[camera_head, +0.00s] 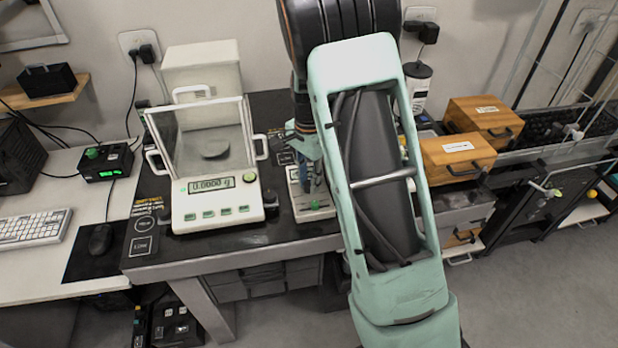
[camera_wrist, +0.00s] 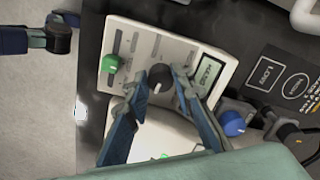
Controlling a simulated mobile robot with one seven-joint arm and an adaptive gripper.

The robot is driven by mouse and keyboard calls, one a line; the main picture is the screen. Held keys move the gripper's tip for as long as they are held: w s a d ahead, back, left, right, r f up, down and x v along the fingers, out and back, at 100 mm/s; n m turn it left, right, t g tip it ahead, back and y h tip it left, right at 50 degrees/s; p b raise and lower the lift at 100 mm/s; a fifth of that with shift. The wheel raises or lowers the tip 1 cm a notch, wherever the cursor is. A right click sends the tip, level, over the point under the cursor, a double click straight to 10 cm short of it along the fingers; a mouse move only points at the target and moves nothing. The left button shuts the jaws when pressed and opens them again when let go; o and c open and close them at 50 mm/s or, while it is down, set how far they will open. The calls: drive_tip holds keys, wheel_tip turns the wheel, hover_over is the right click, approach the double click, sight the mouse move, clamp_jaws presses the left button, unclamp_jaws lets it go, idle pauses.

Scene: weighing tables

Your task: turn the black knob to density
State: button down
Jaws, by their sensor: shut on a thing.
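The black knob (camera_wrist: 160,75) is on a pale control panel (camera_wrist: 123,40), between my fingertips in the wrist view. My gripper (camera_wrist: 161,82) has its blue fingers on either side of the knob and is shut on it. A small display (camera_wrist: 213,68) on the panel shows dark text too small to read surely. A green knob (camera_wrist: 110,63) sits on the same panel. In the head view, my gripper (camera_head: 313,182) reaches down over the panel (camera_head: 301,205), and the black knob is hidden. The knob's exact pointing direction is unclear.
A balance (camera_head: 218,212) with a glass shield and a display reading 0.0000 g stands left of the panel on the dark table (camera_head: 160,240). A blue knob (camera_wrist: 232,124) is near my right finger. Wooden boxes (camera_head: 457,157) stand at right.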

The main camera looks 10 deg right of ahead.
sight(308, 183)
drive_tip(key=shift+m, duration=0.8)
drive_tip(key=shift+w, duration=0.1)
drive_tip(key=c, duration=1.7)
unclamp_jaws()
drive_tip(key=shift+o, duration=0.2)
wheel_tip(308, 183, up, 12)
drive_tip(key=shift+r, duration=0.1)
